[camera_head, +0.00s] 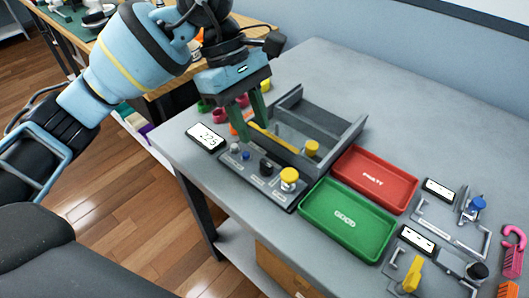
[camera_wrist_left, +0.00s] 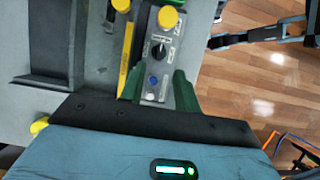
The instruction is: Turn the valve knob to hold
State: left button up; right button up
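The black valve knob (camera_head: 266,166) sits on a dark control panel (camera_head: 258,182) on the grey table, between a small blue button (camera_head: 246,155) and a yellow knob (camera_head: 289,177). In the left wrist view the black knob (camera_wrist_left: 160,50) has a white pointer mark; the small labels around it are unreadable. My left gripper (camera_head: 253,127) hangs over the panel's back edge with its green fingers apart and nothing between them. In the left wrist view the fingers (camera_wrist_left: 158,82) appear on either side of the blue button, short of the black knob. My right gripper is not in view.
A grey open fixture (camera_head: 342,145) with a yellow bar stands behind the panel. A white display (camera_head: 205,136) lies to its left. A red tray (camera_head: 375,178) and a green tray (camera_head: 347,220) lie right of it. More fixtures and pink and orange parts are at the far right.

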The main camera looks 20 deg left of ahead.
aim_at(266, 162)
pick_arm(q)
jog(key=x, duration=0.7)
jog(key=shift+d+f, duration=0.1)
jog(key=shift+f, duration=0.1)
grip_shut()
